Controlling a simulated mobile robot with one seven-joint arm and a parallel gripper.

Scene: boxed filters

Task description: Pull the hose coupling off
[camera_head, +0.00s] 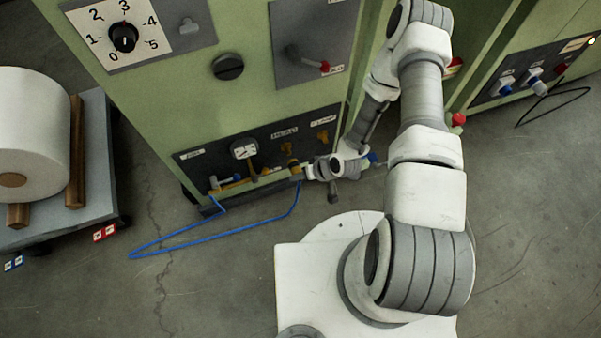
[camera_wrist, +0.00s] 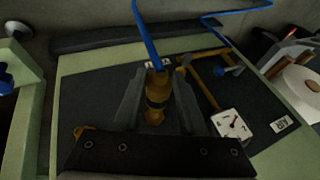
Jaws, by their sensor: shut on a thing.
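The hose coupling (camera_wrist: 156,93) is a brass-coloured piece with a dark band, between my fingers in the wrist view. The blue hose (camera_wrist: 148,38) runs up from its end. My gripper (camera_wrist: 157,88) is shut on the coupling, one grey finger on each side. In the head view my gripper (camera_head: 303,171) is at the lower right part of the dark panel (camera_head: 195,168), and its wrist hides part of the fittings. The coupling is at the panel's brass fittings; I cannot tell whether it is still seated on its port.
The blue hose (camera_head: 215,233) loops over the floor. A cart (camera_head: 93,205) with a big white roll (camera_head: 30,130) stands at the left. The floor in front is mostly clear.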

